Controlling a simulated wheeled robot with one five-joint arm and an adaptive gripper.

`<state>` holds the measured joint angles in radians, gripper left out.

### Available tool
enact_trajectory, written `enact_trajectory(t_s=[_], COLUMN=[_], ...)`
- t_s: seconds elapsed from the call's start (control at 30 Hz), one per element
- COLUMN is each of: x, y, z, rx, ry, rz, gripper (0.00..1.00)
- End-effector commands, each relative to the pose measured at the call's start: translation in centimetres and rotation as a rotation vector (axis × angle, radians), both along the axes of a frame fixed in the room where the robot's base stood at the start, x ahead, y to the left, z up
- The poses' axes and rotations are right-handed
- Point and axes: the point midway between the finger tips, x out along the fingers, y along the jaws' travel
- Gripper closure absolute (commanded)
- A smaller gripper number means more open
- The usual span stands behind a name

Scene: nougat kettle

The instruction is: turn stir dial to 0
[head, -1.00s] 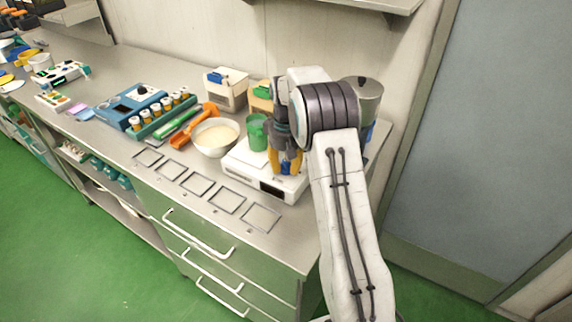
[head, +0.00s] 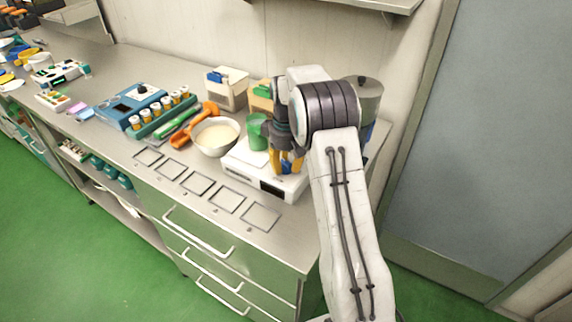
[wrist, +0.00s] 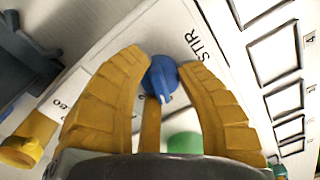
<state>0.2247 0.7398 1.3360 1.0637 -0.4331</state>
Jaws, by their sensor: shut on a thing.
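The stir dial (wrist: 162,77) is a blue knob with a pale pointer mark, in the middle of the wrist view, beside the printed word STIR. It sits on the white kettle base (head: 238,165), which stands near the front right of the bench. My gripper (wrist: 165,80) has yellow ribbed fingers, closed around the dial from both sides. In the head view my gripper (head: 287,163) points down at the base, and its fingers hide most of the dial. The dial's scale around the knob is mostly hidden, so I cannot read the setting.
A green cup (head: 257,133) stands on the base close to my gripper. A white bowl (head: 214,138) with pale contents is to the left. Several square frames (head: 196,184) lie along the bench front. A metal pot (head: 362,97) stands behind my arm.

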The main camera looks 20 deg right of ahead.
Motion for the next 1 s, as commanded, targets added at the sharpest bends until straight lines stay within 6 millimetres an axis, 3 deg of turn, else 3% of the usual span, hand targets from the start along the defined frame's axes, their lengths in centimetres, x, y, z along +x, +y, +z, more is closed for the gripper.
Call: enact_trajectory(t_s=[0.03, 0.07, 0.33, 0.67, 0.83, 1.0], x=[-0.4, -0.4, -0.2, -0.1, 0.0, 0.0], y=[0.1, 0.1, 0.0, 0.0, 0.0, 0.0], z=[-0.5, -0.5, -0.2, 0.2, 1.9, 4.8], rx=[0.004, 0.004, 0.002, 0.001, 0.0, 0.0], ry=[0.018, 0.018, 0.009, 0.002, 0.001, -0.001], rz=[0.0, 0.0, 0.0, -0.001, -0.001, -0.001], gripper=[0.99, 0.64, 0.4, 0.4, 0.4, 0.4])
